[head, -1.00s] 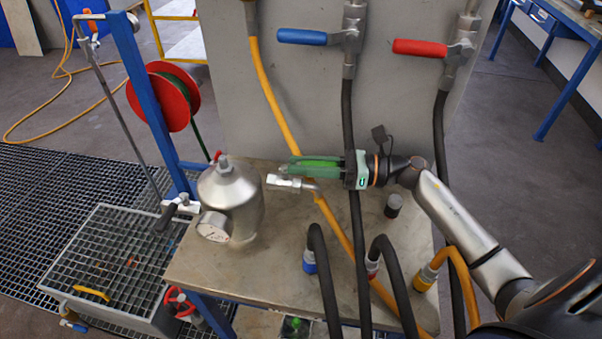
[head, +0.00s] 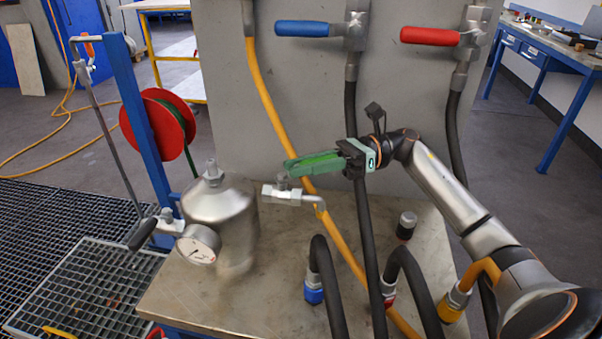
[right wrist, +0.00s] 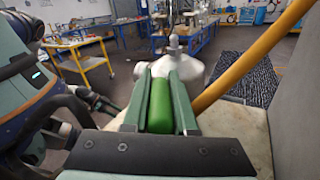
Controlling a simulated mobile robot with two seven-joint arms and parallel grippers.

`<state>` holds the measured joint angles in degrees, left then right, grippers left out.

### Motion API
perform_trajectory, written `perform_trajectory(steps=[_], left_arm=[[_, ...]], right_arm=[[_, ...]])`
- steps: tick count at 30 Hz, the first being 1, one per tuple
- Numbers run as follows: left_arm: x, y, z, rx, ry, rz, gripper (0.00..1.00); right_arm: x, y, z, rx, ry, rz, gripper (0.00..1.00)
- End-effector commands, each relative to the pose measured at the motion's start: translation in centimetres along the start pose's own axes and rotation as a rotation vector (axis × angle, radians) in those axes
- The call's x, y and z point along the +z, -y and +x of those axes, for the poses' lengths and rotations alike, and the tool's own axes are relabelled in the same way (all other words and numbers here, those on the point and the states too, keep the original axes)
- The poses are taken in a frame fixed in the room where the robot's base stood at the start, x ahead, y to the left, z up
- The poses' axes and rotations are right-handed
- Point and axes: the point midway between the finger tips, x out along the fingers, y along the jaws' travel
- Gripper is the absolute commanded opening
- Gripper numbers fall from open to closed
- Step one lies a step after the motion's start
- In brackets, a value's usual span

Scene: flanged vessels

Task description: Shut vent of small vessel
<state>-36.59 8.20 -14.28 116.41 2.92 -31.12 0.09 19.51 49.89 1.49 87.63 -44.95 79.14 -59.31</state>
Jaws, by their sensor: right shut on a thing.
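The small vessel (head: 222,215) is a silver steel body with a domed top and a round gauge (head: 198,245) on its front, standing at the table's left. Just right of it is the vent, a small silver valve (head: 282,194) with a bent pipe. My right gripper (head: 292,167) has its green fingers above this valve. In the right wrist view its fingers (right wrist: 160,102) are shut on the green valve handle (right wrist: 160,105). The handle lies roughly along the pipe, pointing right in the head view. The valve's joint with the vessel is unclear.
A yellow hose (head: 270,110) passes behind the valve. Black hoses (head: 365,235) hang and loop to the right. Blue (head: 302,29) and red (head: 430,36) lever handles are on the panel. A red reel (head: 158,130) stands at left. The table's front left (head: 190,295) is bare.

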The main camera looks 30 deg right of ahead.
Motion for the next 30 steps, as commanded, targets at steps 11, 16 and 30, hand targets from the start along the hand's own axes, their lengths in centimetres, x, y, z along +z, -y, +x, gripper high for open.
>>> perform_trajectory(steps=[11,16,30], left_arm=[[0.0,0.1,0.0,-0.001,-0.001,0.0,0.56],[0.0,0.1,0.0,-0.002,-0.001,0.0,0.56],[0.2,0.1,0.2,-0.002,0.0,0.001,0.56]], right_arm=[[0.1,0.0,0.0,0.002,0.003,0.001,0.0],[0.1,0.0,0.0,0.002,0.002,0.0,0.45],[-0.1,0.1,-1.1,-0.001,0.0,0.002,0.56]])
